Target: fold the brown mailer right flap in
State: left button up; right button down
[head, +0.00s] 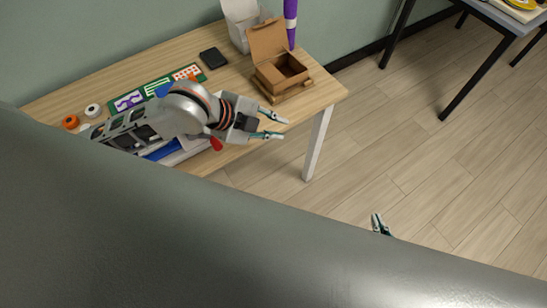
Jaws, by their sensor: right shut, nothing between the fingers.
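The brown mailer (270,78) sits near the right end of the wooden table. Its lid stands up at the back and its dark inside shows. Its side flaps are too small to tell clearly; I cannot tell how the right flap lies. My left gripper (284,129) is open and empty, in front of the mailer at the table's front edge, apart from it. My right gripper (377,219) shows only at its fingertips, shut and empty, over the floor to the lower right. The rest of it is hidden behind my own body.
A white box (240,28) and a purple roll (290,22) stand behind the mailer. A black flat item (213,58), a green mat (130,98) and an orange tape roll (70,121) lie left. A second table (500,18) is at upper right. Floor between is clear.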

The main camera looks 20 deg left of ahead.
pick_arm(q)
notch_tip(320, 180, down, 10)
jog(key=n+t+b, duration=0.3)
jog(key=n, duration=0.5)
jog(key=shift+d+f+n, duration=0.25)
jog(key=shift+n, duration=0.05)
jog(key=shift+w, duration=0.1)
